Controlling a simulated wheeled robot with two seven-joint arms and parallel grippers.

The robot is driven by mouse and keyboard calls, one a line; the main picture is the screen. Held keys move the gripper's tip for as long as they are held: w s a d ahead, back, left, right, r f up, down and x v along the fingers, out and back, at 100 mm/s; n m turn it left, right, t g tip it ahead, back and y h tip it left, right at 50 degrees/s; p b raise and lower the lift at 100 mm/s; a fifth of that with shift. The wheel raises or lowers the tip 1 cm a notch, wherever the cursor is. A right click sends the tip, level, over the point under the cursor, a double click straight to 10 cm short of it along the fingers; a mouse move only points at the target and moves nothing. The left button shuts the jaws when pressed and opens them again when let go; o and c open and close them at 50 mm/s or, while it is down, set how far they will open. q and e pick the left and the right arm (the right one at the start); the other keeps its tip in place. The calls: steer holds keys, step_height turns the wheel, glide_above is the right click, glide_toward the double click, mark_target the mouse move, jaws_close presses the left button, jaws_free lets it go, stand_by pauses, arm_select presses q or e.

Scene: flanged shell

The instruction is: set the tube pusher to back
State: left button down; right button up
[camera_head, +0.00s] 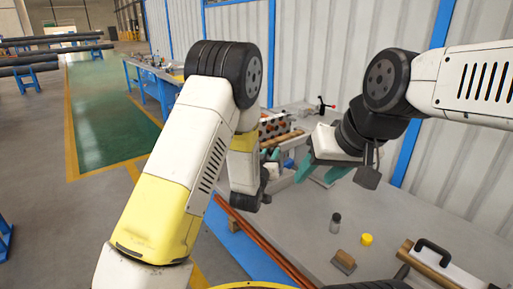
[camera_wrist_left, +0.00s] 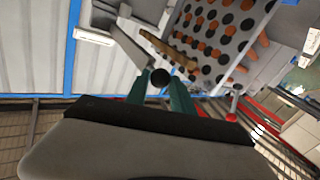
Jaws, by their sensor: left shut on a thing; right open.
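In the left wrist view a black round knob (camera_wrist_left: 160,75) sits between the teal fingertips of my left gripper (camera_wrist_left: 161,86), which is shut on it. The knob appears to be the tube pusher's handle; the rest of the pusher is not clearly seen. In the head view my left gripper (camera_head: 272,156) is largely hidden behind its own arm, near the plate of holes. My right gripper (camera_head: 322,173) is open and empty above the bench, to the right of the left one.
A plate of black and orange holes (camera_wrist_left: 215,32) lies close beyond the left fingers; it shows partly in the head view (camera_head: 274,127). A dark bottle (camera_head: 335,223), yellow cap (camera_head: 367,239) and brush (camera_head: 344,262) stand on the grey bench (camera_head: 300,230).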

arm_select(q)
steer(key=shift+s+d, duration=0.9)
steer(key=shift+s, duration=0.25)
steer(key=c, duration=1.1)
jaws_free()
steer(key=shift+s, duration=0.15)
steer(key=v, duration=0.7)
steer(key=shift+s+a, duration=0.15)
steer(key=shift+s, duration=0.15)
steer(key=shift+r, duration=0.1)
